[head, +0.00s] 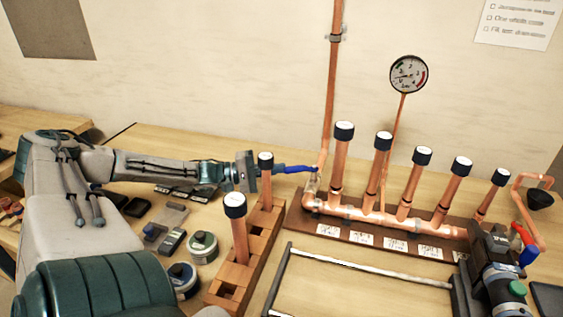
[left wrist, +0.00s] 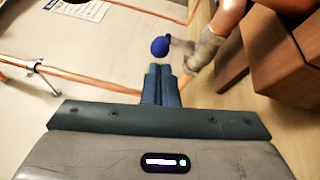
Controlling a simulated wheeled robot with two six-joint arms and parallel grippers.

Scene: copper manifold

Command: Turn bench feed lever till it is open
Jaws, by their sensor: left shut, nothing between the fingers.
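The bench feed lever (head: 295,169) is a blue handle at the left end of the copper manifold (head: 380,218). In the head view it lies nearly level, pointing left from the upright feed pipe (head: 329,110). The left wrist view shows its rounded blue end (left wrist: 160,46) and grey stem by the pipe fitting. My left gripper (left wrist: 166,70) is shut and empty, its fingertips just short of the blue end; contact is unclear. In the head view, a capped pipe in the wooden rack partly hides the left gripper (head: 273,170). My right gripper is not in view.
The wooden rack (head: 246,264) holds two capped copper pipes close to my left arm. Several black-capped pipes rise from the manifold. A gauge (head: 408,75) stands behind. A black device with a green button (head: 516,288) is at the right. Tins (head: 202,246) lie left.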

